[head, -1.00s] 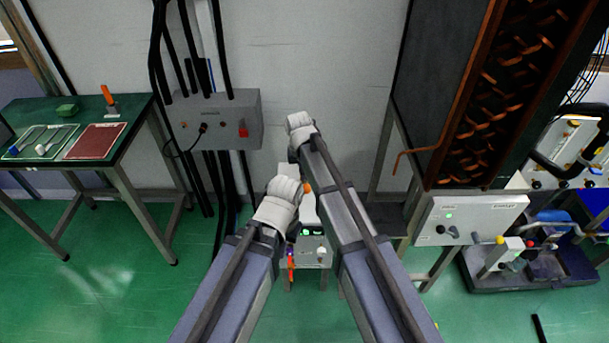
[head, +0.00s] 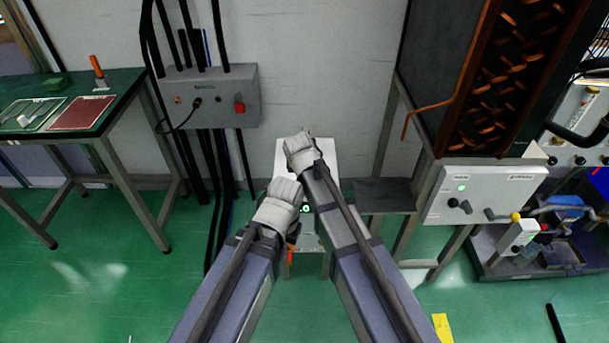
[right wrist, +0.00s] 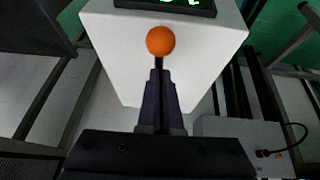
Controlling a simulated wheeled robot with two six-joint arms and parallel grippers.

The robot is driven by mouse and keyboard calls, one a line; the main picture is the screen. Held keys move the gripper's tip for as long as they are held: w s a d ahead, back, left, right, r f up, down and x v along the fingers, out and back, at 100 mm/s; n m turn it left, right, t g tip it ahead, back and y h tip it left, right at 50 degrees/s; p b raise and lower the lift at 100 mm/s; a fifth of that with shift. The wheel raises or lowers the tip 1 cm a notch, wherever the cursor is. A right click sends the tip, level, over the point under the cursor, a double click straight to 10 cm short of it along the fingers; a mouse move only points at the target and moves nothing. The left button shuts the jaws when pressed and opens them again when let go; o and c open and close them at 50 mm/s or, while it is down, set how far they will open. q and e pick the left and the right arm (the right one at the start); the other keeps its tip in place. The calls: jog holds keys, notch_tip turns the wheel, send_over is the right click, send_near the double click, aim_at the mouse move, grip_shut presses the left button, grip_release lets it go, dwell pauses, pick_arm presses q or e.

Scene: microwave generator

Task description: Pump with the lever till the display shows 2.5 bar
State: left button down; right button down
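The pump is a white box (right wrist: 120,50) below my right wrist. In the head view its pale top (head: 328,150) shows behind my wrists. The lever has an orange ball knob (right wrist: 160,41) on a thin black stem. My right gripper (right wrist: 158,72) has its fingers close together on the stem just below the knob. The black display (right wrist: 165,5) is cut off by the top edge of the right wrist view. Its green digits are only partly visible and cannot be read. My left gripper is hidden behind its wrist in the head view.
A grey wall box (head: 212,97) with cables is behind on the left. A green-topped bench (head: 52,112) stands at the left. A white control panel (head: 485,190) under a dark coil cabinet (head: 440,70) is at the right. Green floor is free in front.

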pick_arm(q)
jog(key=shift+f, duration=0.3)
pick_arm(e)
jog(key=shift+s+f, duration=0.35)
jog(key=shift+f, duration=0.05)
pick_arm(q)
jog(key=shift+r, duration=0.15)
pick_arm(e)
jog(key=shift+r, duration=0.15)
